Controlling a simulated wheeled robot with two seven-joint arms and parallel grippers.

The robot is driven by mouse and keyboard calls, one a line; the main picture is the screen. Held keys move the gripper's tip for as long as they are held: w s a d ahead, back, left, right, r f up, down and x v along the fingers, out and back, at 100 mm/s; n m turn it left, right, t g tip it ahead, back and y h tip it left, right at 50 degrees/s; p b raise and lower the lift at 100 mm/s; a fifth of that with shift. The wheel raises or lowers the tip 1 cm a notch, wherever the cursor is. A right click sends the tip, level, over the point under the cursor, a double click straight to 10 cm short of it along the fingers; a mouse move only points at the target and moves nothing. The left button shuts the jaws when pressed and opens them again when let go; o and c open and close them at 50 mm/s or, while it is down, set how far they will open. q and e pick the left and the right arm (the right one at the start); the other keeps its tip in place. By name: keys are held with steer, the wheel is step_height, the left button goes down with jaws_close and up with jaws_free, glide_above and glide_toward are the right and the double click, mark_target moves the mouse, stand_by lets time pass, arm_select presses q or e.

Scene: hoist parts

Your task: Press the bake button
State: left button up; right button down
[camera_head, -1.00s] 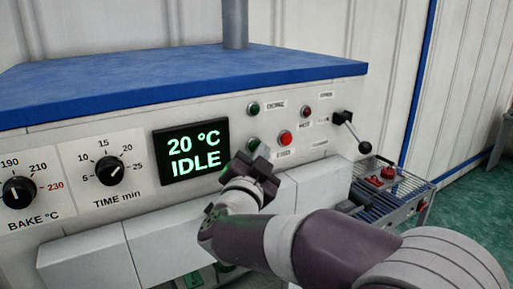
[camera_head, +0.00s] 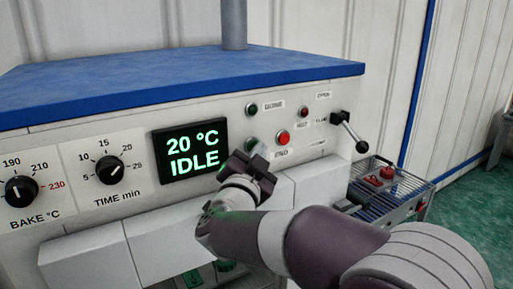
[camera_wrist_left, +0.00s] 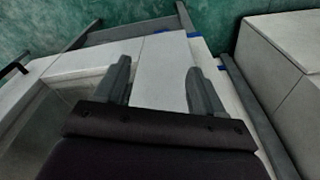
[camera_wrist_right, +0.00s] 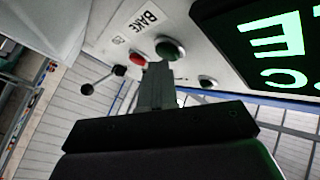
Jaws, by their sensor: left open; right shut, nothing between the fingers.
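The green bake button (camera_wrist_right: 168,48) sits on the oven's panel beside its BAKE label (camera_wrist_right: 147,18) in the right wrist view. In the head view this green button (camera_head: 251,144) is partly hidden behind my right gripper (camera_head: 256,161). That gripper is shut and empty. In the right wrist view its fingertips (camera_wrist_right: 158,66) overlap the button's lower edge; I cannot tell whether they touch it. My left gripper (camera_wrist_left: 158,82) is open and empty above pale surfaces in its own wrist view, and is outside the head view.
A red button (camera_head: 283,138) is close on the right, with another green button (camera_head: 252,109) above. The lit display (camera_head: 192,151) reads 20 °C IDLE. A black lever (camera_head: 348,128) juts out at right. Dials (camera_head: 111,170) are at left, and a wire rack (camera_head: 390,190) is at lower right.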

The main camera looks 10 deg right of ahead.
steer(key=shift+r, duration=0.15)
steer(key=shift+s+f+b, duration=0.1)
steer(key=shift+f+b, duration=0.25)
steer(key=shift+b, duration=0.1)
arm_select(q)
steer(key=shift+w+a+f, duration=0.15)
steer(key=shift+w+f, duration=0.2)
steer(key=shift+f, duration=0.15)
steer(key=shift+s, duration=0.1)
arm_select(e)
steer(key=shift+s+d, duration=0.15)
steer(key=shift+s, duration=0.1)
arm_select(q)
steer(key=shift+f+b, duration=0.7)
arm_select(e)
steer(key=s, duration=0.1)
steer(key=s+d, duration=0.1)
steer(key=s, duration=0.2)
steer(key=shift+s+d, duration=0.3)
